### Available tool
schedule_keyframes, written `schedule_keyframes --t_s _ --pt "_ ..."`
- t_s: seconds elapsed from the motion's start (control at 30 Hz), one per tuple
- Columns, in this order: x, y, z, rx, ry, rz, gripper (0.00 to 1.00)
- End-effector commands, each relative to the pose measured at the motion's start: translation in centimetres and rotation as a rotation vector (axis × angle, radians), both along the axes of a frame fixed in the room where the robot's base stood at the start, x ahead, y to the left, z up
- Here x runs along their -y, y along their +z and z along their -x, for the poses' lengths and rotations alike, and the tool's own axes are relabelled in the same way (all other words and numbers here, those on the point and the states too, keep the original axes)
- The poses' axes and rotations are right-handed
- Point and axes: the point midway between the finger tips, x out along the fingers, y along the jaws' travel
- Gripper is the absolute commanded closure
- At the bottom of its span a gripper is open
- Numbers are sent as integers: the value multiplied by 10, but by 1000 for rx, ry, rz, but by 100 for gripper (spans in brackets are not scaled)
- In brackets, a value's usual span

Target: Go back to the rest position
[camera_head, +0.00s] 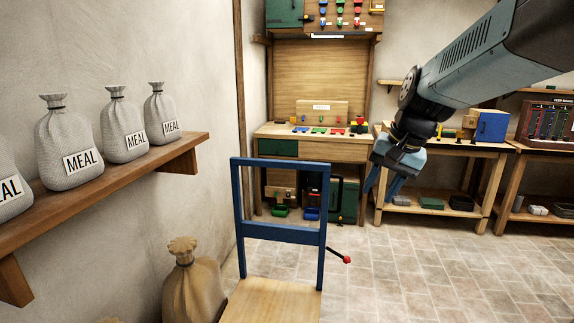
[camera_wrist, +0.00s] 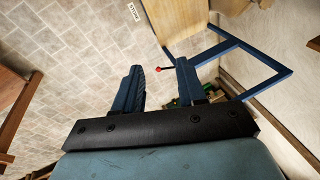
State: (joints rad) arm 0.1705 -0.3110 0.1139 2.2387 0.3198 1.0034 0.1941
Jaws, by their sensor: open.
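My gripper (camera_head: 381,186) hangs at the end of my raised arm, right of the middle in the head view. Its blue fingers point down and are apart. In the wrist view my gripper (camera_wrist: 159,76) shows two separated blue fingers with nothing held between them. A red-knobbed lever (camera_head: 347,260) shows low beyond the chair. Its red knob (camera_wrist: 158,69) appears in the gap between the fingers in the wrist view, well beyond them.
A blue-framed chair (camera_head: 281,229) with a wooden seat stands in front; its frame (camera_wrist: 284,76) fills the wrist view's upper right. A shelf (camera_head: 115,183) holds meal sacks at left. A tan sack (camera_head: 193,290) stands below. Benches (camera_head: 455,146) line the back. Tiled floor (camera_head: 450,270) is clear at right.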

Motion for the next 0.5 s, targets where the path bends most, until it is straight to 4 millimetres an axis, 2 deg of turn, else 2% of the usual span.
schedule_keyframes --t_s 0.03,0.2,0.5 --pt "1 3 14 27 25 29 60" --pt "10 6 53 107 112 131 60" --pt "28 3 113 236 256 289 60"
